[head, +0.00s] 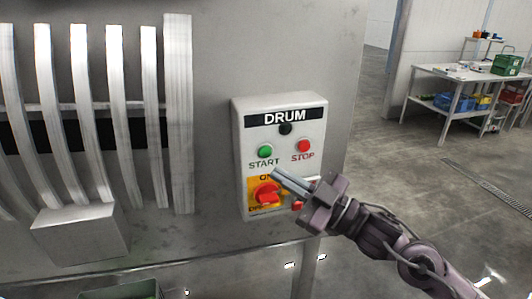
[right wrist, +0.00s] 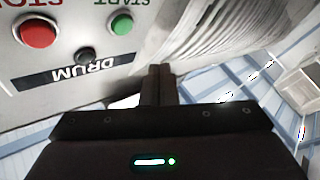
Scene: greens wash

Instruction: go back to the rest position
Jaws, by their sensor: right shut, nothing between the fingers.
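My right gripper (head: 276,173) is in front of the lower part of the drum control box (head: 313,129) in the head view. Its fingers are together and empty, pointing left near the red and yellow rotary switch (head: 265,193). It covers part of the box's lower right. In the right wrist view the shut fingers (right wrist: 160,82) show in the middle, with the box upside down at the upper left. I cannot tell whether the fingers touch the box. My left gripper is not in view.
The box has a green start button (head: 265,151) and a red stop button (head: 303,146). It is on a grey metal panel (head: 215,60) beside curved slats (head: 178,110). A worktable (head: 455,73) stands far back right. The floor between is clear.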

